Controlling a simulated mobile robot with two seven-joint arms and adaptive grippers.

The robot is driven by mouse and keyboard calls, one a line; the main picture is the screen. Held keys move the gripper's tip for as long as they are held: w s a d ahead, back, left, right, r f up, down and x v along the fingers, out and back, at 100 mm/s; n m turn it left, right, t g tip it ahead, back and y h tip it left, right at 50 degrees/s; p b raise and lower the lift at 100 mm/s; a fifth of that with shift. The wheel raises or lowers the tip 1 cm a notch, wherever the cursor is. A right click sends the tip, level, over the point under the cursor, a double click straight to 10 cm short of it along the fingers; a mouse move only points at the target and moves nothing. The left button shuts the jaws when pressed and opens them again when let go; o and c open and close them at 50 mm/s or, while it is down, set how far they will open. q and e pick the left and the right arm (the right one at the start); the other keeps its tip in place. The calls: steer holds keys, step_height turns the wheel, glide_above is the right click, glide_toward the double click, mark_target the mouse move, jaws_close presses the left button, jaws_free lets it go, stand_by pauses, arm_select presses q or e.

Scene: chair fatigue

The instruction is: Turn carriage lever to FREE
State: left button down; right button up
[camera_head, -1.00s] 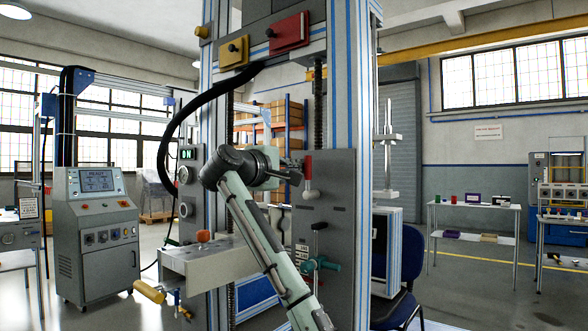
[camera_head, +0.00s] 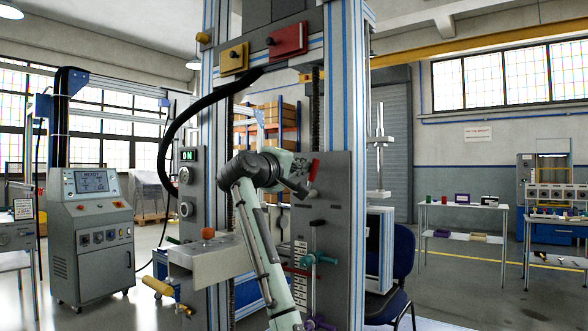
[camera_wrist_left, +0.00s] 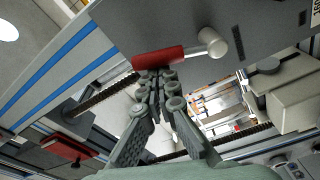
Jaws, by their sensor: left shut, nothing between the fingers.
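The lever with a red grip (camera_head: 314,170) is on the grey panel (camera_head: 328,225) of the tall frame. Its red end leans up and to the right in the head view. In the left wrist view the red grip (camera_wrist_left: 158,58) lies across the picture, with a pale round knob (camera_wrist_left: 212,42) at its right. My left gripper (camera_head: 303,190) is shut and empty, with its tips at the red grip. In the wrist view the closed fingertips (camera_wrist_left: 158,76) are right by the grip's lower edge; whether they touch cannot be told. Lettering at the panel's edge is cut off. My right gripper is not in view.
A teal handle (camera_head: 318,259) sits lower on the panel. A grey block with an orange-red knob (camera_head: 208,233) juts out left of my arm. A black hose (camera_head: 163,150) curves beside the frame. A blue chair (camera_head: 400,262) stands at the right.

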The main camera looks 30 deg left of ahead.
mark_target(315, 171)
arm_select(q)
steer(key=d+m, duration=0.1)
steer(key=m, duration=0.1)
steer(key=d+f+m, duration=0.1)
steer(key=m, duration=0.1)
steer(key=shift+b, duration=0.4)
steer(key=shift+d+f+m+t+h, duration=0.1)
steer(key=shift+d+m+t+h, duration=0.25)
steer(key=shift+m, duration=0.75)
steer(key=shift+d+f+m, duration=0.15)
steer(key=shift+d+m, duration=0.15)
steer(key=shift+m, duration=0.2)
steer(key=shift+s+d+f+m+h+b, duration=0.1)
steer(key=shift+d+f+m+h+b, duration=0.25)
steer(key=shift+m, duration=0.65)
steer(key=shift+d+f+m, duration=0.3)
steer(key=shift+d+m, duration=0.1)
steer(key=shift+m, duration=0.6)
steer(key=shift+d+f+m+h, duration=0.25)
steer(key=shift+f+m+h, duration=0.05)
steer(key=shift+m, duration=0.6)
steer(key=shift+d+f+m, duration=0.25)
steer(key=shift+f+m, duration=0.2)
steer(key=shift+m, duration=0.55)
steer(key=shift+s+d+f+m+h, duration=0.15)
steer(key=shift+f+m+h, duration=0.1)
steer(key=shift+m+h, duration=0.25)
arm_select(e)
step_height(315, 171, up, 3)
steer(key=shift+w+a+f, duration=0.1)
